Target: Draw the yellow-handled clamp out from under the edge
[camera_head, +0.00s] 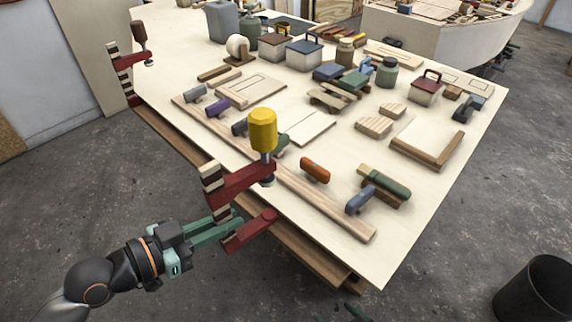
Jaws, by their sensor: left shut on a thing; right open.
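The clamp has a yellow handle (263,131), a red upper arm (240,185), a red lower arm (250,231) and a striped bar (211,188). It stands upright at the near left edge of the plywood top (360,262). Its upper arm and screw foot show over the top's margin. Its lower arm shows whole, below the edge and in front of the wooden rail. I cannot tell whether the foot touches. My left gripper (222,228) is shut on the clamp, low on its bar.
A long wooden strip (320,203) lies along the near edge, with an orange block (314,170) and several tools by it. Another red clamp (130,65) with a brown handle grips the far left corner. A black bin (538,290) stands right. The floor left is clear.

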